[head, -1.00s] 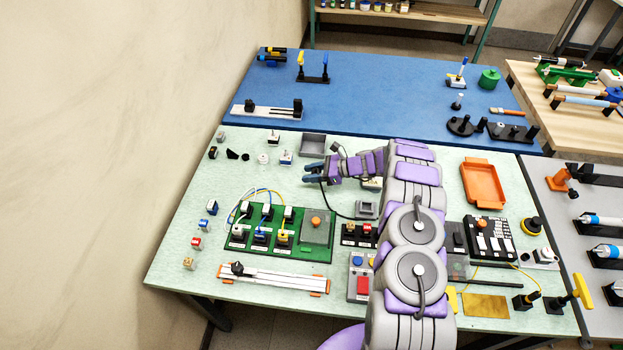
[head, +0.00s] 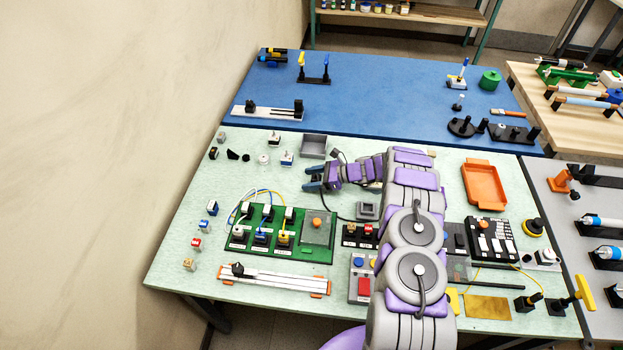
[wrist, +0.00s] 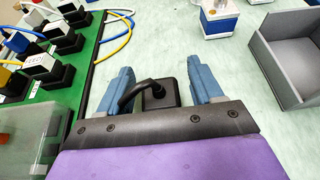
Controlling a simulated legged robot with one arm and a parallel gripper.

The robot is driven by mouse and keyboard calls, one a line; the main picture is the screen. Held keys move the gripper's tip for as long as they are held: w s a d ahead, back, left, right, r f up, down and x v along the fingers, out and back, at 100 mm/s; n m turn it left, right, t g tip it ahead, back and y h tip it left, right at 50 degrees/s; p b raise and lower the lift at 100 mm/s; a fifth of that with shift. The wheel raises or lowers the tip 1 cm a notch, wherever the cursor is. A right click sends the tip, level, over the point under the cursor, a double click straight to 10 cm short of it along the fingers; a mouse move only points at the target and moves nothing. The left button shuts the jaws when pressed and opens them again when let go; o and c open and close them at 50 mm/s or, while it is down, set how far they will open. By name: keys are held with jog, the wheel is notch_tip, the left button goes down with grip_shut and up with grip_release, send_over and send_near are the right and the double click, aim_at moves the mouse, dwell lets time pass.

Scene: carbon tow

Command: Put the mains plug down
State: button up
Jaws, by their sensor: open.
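The mains plug (wrist: 158,94) is a black block with a thick black cord bending out of it. In the wrist view it sits between the two blue fingers of my gripper (wrist: 160,74), with a visible gap on each side. My gripper (head: 312,180) is open, low over the pale green bench top in the head view. The plug cannot be made out between the fingers there. I cannot tell for sure whether the plug rests on the bench.
A green socket board (head: 280,233) with several plugs and wires lies to the left and nearer. A grey open tray (head: 313,146) stands just behind my gripper. A white-and-blue block (head: 287,160) stands behind and to the left. Bare bench top lies left of my fingers.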

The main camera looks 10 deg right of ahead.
jog(key=p+v, duration=0.1)
jog(key=v, duration=1.1)
jog(key=shift+r+p, duration=0.15)
jog(key=shift+p, duration=0.25)
jog(key=s+a+r+n+g+h, duration=0.25)
jog(key=s+a+r+n, duration=0.45)
jog(key=r, duration=0.4)
jog(key=s+a+r+n+g+h, duration=0.1)
jog(key=s+a+r+n+g, duration=0.3)
jog(key=s+a+r, duration=0.6)
jog(key=s+d+r+n+h, duration=0.2)
jog(key=s+n+h, duration=0.1)
jog(key=s, duration=0.7)
jog(key=s+d+r+n+h, duration=0.3)
jog(key=s+n, duration=0.1)
jog(key=s, duration=0.7)
jog(key=s+d+r+n+h, duration=0.2)
jog(key=s+n+h, duration=0.1)
jog(key=s, duration=0.8)
jog(key=shift+d+r+n, duration=0.2)
jog(key=shift+n, duration=0.1)
jog(key=shift+w+t+h, duration=0.1)
jog(key=shift+t+h, duration=0.15)
